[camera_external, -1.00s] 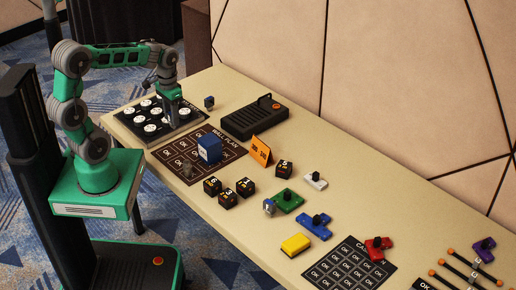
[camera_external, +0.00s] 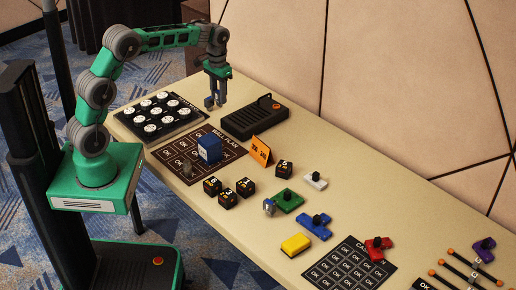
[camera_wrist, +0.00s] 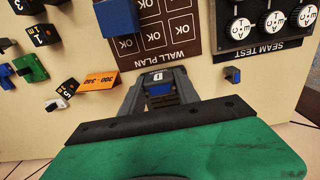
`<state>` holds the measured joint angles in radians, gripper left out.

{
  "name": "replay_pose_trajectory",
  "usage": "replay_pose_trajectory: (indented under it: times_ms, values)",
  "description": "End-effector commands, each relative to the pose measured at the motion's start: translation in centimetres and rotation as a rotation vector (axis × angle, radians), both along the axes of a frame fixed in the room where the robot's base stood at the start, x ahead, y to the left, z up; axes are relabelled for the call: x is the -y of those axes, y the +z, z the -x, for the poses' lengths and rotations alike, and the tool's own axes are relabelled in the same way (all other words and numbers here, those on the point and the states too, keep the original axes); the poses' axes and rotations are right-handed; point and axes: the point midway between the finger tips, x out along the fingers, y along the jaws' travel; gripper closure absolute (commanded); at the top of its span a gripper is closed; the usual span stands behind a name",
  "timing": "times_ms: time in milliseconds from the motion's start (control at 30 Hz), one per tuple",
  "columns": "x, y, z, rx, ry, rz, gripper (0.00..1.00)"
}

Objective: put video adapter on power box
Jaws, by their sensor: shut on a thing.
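My gripper (camera_external: 215,101) points down just left of the power box (camera_external: 255,116), a long black box with an orange button lying near the wall. The power box is hidden behind my gripper and wrist in the wrist view. A small blue-and-grey piece (camera_wrist: 232,75) stands on the table beside my gripper.
The seam test board (camera_external: 160,138) with white discs and the wall plan mat (camera_external: 228,146) with a blue block (camera_external: 209,149) lie on the left. An orange card (camera_external: 261,151) stands in front of the power box. Black cubes (camera_external: 229,199) and coloured connectors (camera_external: 288,200) lie farther right.

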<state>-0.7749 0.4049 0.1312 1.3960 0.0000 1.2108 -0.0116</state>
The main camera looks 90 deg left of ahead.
Motion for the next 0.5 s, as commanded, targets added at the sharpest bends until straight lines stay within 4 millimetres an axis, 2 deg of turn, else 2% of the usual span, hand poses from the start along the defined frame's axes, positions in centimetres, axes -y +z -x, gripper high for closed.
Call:
replay_pose_trajectory:
  times_ms: [133, 300, 500]
  values:
    - [-2.5, -1.5, -3.0, -0.001, -0.001, 0.001, 1.00]
    - [-4.5, -5.5, -5.3, -0.001, -0.001, 0.001, 1.00]
    - [-5.5, -7.4, -6.5, 0.000, -0.001, 0.000, 1.00]
